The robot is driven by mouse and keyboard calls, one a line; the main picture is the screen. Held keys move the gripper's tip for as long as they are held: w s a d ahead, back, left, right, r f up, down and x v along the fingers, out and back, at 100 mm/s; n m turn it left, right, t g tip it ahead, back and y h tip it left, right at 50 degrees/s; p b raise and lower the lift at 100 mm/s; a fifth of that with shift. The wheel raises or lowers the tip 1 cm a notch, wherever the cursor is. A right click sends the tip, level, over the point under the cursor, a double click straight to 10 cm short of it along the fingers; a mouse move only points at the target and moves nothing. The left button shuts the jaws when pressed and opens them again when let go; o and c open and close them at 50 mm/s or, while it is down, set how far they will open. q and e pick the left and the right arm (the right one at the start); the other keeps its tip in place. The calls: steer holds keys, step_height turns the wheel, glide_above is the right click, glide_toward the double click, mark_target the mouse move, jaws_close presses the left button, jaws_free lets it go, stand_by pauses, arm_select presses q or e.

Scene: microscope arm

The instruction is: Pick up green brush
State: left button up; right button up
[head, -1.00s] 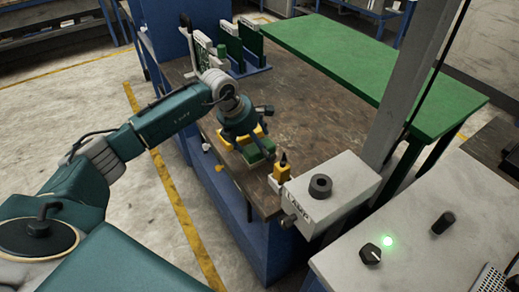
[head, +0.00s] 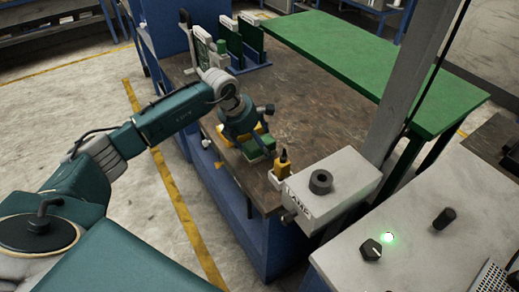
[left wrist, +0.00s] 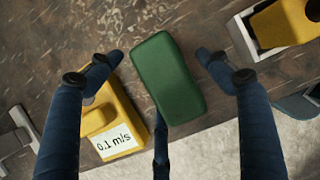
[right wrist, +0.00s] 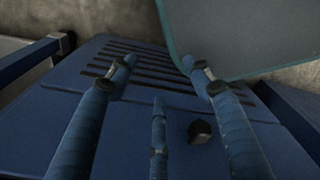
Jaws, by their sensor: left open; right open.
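The green brush (left wrist: 167,78) lies on the brown worktop near its front edge. In the left wrist view its rounded green block sits between the spread fingers of my left gripper (left wrist: 158,65), apart from both fingertips. The brush also shows in the head view (head: 262,144), partly hidden by my left gripper (head: 255,132), which is open above it. I cannot tell the exact height. My right gripper (right wrist: 163,65) is open and empty in the right wrist view, in front of a blue slotted panel. It is out of the head view.
A yellow device (left wrist: 122,122) labelled 0.1 m/s lies close left of the brush. A yellow item in a metal holder (left wrist: 285,22) is at right. The grey lamp box (head: 332,187) stands right of the brush. Green boards (head: 235,42) stand in a rack behind.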

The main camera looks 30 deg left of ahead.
arm_select(q)
steer(key=c, duration=1.3)
steer(key=shift+c, duration=0.2)
steer(key=shift+r, duration=0.1)
steer(key=shift+r+p, duration=0.35)
steer(key=shift+p, duration=0.05)
step_height(320, 180, up, 20)
steer(key=b, duration=0.3)
steer(key=shift+f+b, duration=0.15)
steer(key=shift+b, duration=0.25)
